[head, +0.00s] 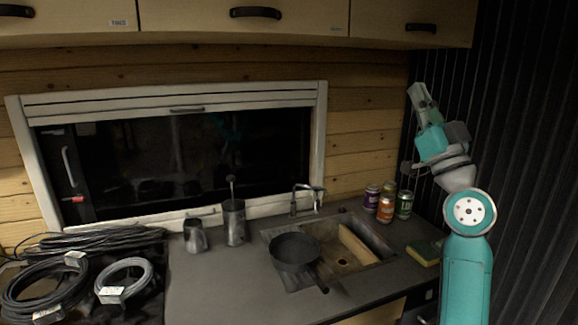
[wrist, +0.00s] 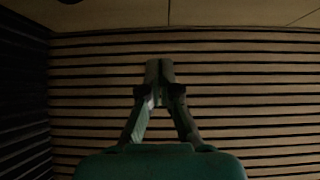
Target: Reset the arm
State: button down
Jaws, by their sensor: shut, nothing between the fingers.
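My arm rises at the right of the head view, bent upward. My gripper (head: 418,96) is at its top, in front of the dark ribbed wall and above the counter's right end. In the wrist view my gripper (wrist: 159,70) points away, with its two fingers together at the tips. It is shut and empty. It touches nothing that I can see.
The counter (head: 215,285) holds a sink (head: 378,243), a dark pan (head: 294,252), several cans (head: 386,208), a sponge (head: 424,253), two dark containers (head: 234,222) and coiled cables (head: 45,290). Cabinets (head: 240,18) hang above the window. A slatted surface (wrist: 250,110) fills the wrist view.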

jog(key=s+a+f+m+g+h, duration=0.1)
jog(key=s+f+m+h, duration=0.25)
jog(key=f, duration=1.35)
jog(key=s+f+m+g+h, duration=0.2)
jog(key=s+f+h, duration=0.15)
jog(key=f, duration=1.25)
jog(key=s+a+f+g+h, duration=0.1)
jog(key=s+f, duration=0.3)
jog(key=f, duration=0.2)
jog(key=s+f+g+h, duration=0.1)
jog(key=s+f, duration=0.2)
jog(key=f, duration=0.3)
jog(key=s+a+f+g, duration=0.1)
jog(key=s+f+g, duration=0.1)
jog(key=s+f, duration=0.65)
jog(key=s+a+f+g, duration=0.1)
jog(key=s+f, duration=0.3)
jog(key=s, duration=0.9)
jog(key=s+a+n+g, duration=0.2)
jog(key=s+g, duration=0.1)
jog(key=s, duration=1.7)
jog(key=shift+r, duration=0.35)
jog(key=shift+a, duration=0.1)
